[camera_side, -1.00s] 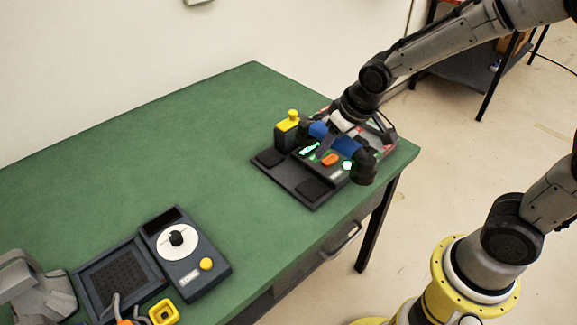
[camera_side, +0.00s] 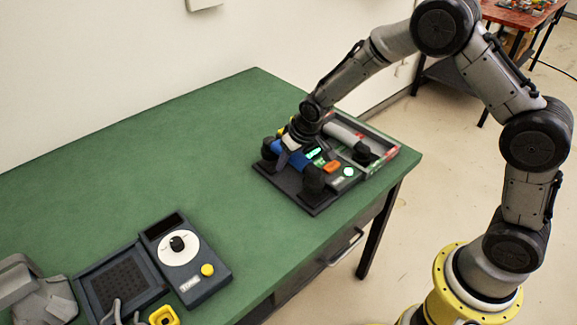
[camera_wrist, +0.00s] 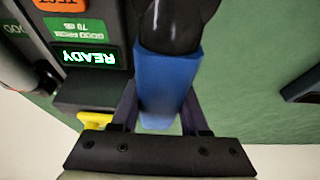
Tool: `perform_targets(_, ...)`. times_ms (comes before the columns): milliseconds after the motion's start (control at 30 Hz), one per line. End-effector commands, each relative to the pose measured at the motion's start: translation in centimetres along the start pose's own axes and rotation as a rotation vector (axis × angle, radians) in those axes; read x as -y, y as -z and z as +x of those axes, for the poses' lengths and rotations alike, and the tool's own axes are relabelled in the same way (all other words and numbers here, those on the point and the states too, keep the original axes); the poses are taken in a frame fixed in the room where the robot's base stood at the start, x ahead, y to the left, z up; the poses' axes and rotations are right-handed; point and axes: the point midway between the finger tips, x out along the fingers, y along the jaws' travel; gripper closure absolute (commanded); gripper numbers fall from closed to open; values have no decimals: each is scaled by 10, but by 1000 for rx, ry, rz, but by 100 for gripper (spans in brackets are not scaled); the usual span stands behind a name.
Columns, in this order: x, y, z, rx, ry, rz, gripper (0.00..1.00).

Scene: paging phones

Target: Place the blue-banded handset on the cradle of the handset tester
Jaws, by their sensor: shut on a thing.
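The blue-banded handset (camera_side: 294,160) has black ends and a blue middle. It also shows in the wrist view (camera_wrist: 167,88), between the two fingers of my gripper (camera_wrist: 160,112). My gripper (camera_side: 287,150) is shut on the blue band. The handset lies lengthwise over the dark cradle base (camera_side: 290,189) of the handset tester, its black ends over the two pads. I cannot tell whether it touches them. The tester's panel (camera_side: 329,177) has an orange button and a lit green display, which reads READY in the wrist view (camera_wrist: 85,57).
A grey tray (camera_side: 384,134) behind the tester holds another handset with a grey-white middle (camera_side: 343,134). A yellow knob (camera_wrist: 95,119) stands close to my gripper. A device with a white dial (camera_side: 177,246) sits at front left. The green table (camera_side: 140,170) between is clear.

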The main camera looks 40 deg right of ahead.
Motion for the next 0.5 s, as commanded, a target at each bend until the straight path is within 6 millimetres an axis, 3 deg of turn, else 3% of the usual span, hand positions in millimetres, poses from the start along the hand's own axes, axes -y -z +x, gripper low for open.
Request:
perform_targets(133,0,-9,19,3,0,-1,100)
perform_targets(500,0,-10,22,1,0,-1,100)
